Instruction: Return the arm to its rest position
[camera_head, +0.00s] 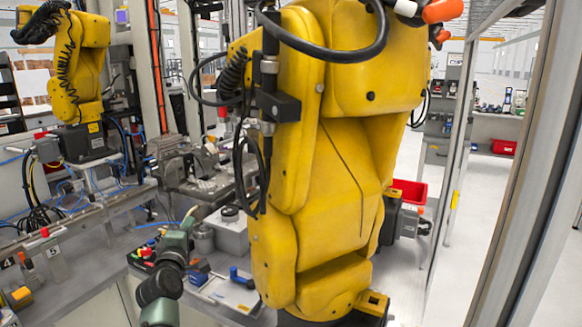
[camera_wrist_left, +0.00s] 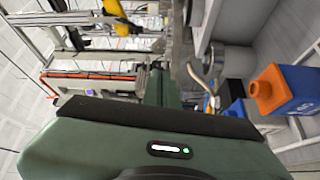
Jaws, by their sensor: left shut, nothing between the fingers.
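My left arm shows low in the head view as dark green and black links. My left gripper (camera_head: 188,216) is at its upper end, in front of the grey bench with the machine fixtures. It is shut with nothing in it. In the left wrist view a broad green part of my own arm, with a small lit indicator, fills the lower half. My right arm and right gripper are not in view.
A large yellow robot arm (camera_head: 310,180) stands close on the right. Another yellow arm (camera_head: 80,60) is at the upper left. A metal vise (camera_head: 205,160) is on the bench. A blue box with an orange cap (camera_wrist_left: 285,88) shows in the left wrist view. A red bin (camera_head: 409,191) stands behind.

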